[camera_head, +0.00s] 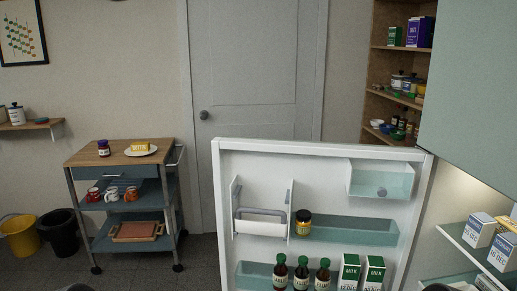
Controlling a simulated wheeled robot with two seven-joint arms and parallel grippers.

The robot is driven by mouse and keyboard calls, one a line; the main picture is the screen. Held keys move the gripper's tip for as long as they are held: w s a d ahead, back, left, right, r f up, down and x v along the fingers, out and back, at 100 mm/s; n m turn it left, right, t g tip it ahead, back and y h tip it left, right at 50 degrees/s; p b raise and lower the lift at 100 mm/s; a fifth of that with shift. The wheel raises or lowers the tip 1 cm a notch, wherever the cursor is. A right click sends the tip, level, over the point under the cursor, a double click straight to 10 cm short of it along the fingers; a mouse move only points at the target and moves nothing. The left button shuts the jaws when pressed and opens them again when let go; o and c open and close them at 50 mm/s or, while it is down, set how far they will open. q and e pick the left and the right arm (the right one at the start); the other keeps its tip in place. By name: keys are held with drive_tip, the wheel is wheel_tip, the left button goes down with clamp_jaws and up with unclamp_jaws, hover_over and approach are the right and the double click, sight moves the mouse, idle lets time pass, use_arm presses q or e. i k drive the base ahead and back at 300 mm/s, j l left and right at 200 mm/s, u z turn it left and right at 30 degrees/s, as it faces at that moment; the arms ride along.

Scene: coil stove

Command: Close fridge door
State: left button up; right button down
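The fridge door (325,150) stands wide open in the lower middle, its white inner side facing me. The fridge interior (462,232) shows at the right, lit, with white-and-blue cartons (479,229) on a shelf. The door's lower part is cut off by the frame. Neither gripper can be made out; only small dark rounded shapes, probably parts of my arms, show at the bottom edge.
A wheeled cart (122,171) with a butter dish (141,150) and mugs stands left of the fridge door. Yellow (20,238) and black (60,235) bins stand at far left. A closed grey room door (255,75) and pantry shelves (398,70) are behind.

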sight(338, 183)
drive_tip(key=i+j, duration=0.2)
drive_tip(key=j, duration=0.2)
drive_tip(key=i+j, duration=0.25)
drive_tip(key=z, duration=0.45)
drive_tip(key=j+z, duration=0.1)
drive_tip(key=z, duration=1.25)
drive_tip(key=j+z, duration=0.1)
drive_tip(key=z, duration=0.4)
